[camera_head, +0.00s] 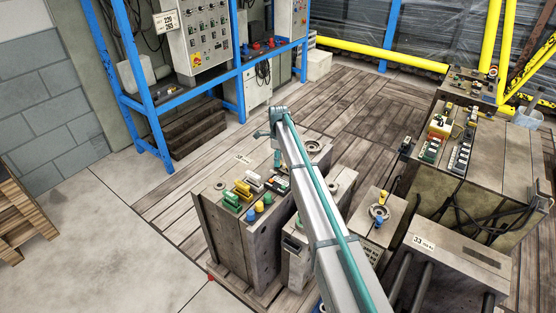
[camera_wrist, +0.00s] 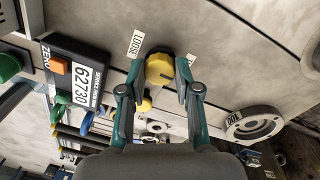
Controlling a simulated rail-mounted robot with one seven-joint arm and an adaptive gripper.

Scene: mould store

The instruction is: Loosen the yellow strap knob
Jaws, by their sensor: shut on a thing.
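The yellow strap knob (camera_wrist: 158,70) is round and ribbed, and shows in the upper middle of the wrist view. My gripper (camera_wrist: 159,76) has one teal-and-dark finger on each side of it and is shut on the knob. A white label reading LOOSE (camera_wrist: 135,43) lies just left of the knob. Another small label lies to its right, too small to read. In the head view my gripper (camera_head: 280,166) points down over the top of a grey mould block (camera_head: 232,232). The knob cannot be made out there.
A black counter (camera_wrist: 80,75) with an orange button sits left of the gripper, beside green and blue knobs. A metal ring (camera_wrist: 254,123) lies to the right. In the head view, yellow and green handles (camera_head: 238,194) stand left of the gripper; another mould block (camera_head: 470,180) stands right.

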